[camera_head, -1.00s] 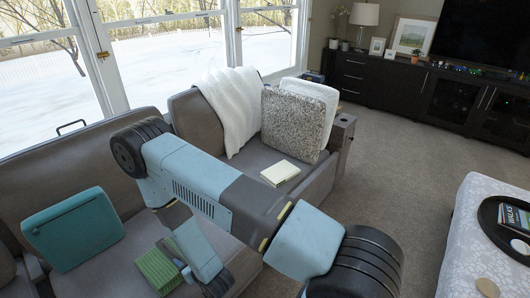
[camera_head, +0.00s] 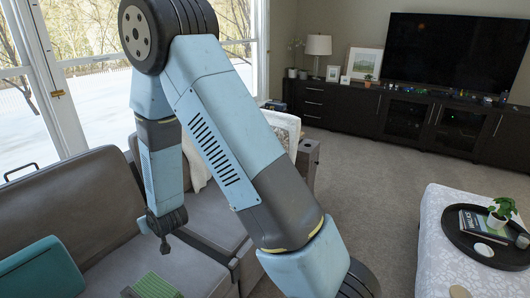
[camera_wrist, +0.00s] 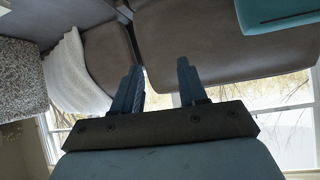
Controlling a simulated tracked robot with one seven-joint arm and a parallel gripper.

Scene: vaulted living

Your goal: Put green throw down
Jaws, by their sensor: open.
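The green throw (camera_head: 153,287), folded with a striped look, lies on the grey sofa seat at the bottom of the head view, partly cut off by the picture edge. It does not show in the wrist view. My gripper (camera_head: 160,242) is above the seat, just behind and above the throw in the picture, apart from it. In the wrist view my gripper (camera_wrist: 160,72) has its two fingers spread with nothing between them. The grey sofa (camera_head: 82,205) fills the left of the head view and its seats and backs show in the wrist view.
A teal cushion (camera_head: 42,270) sits left on the sofa; it also shows in the wrist view (camera_wrist: 275,14). A white blanket (camera_wrist: 72,75) and speckled pillow (camera_wrist: 20,85) are at the other end. A patterned ottoman (camera_head: 433,235) bears a dark tray (camera_head: 460,243). Carpet between is open.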

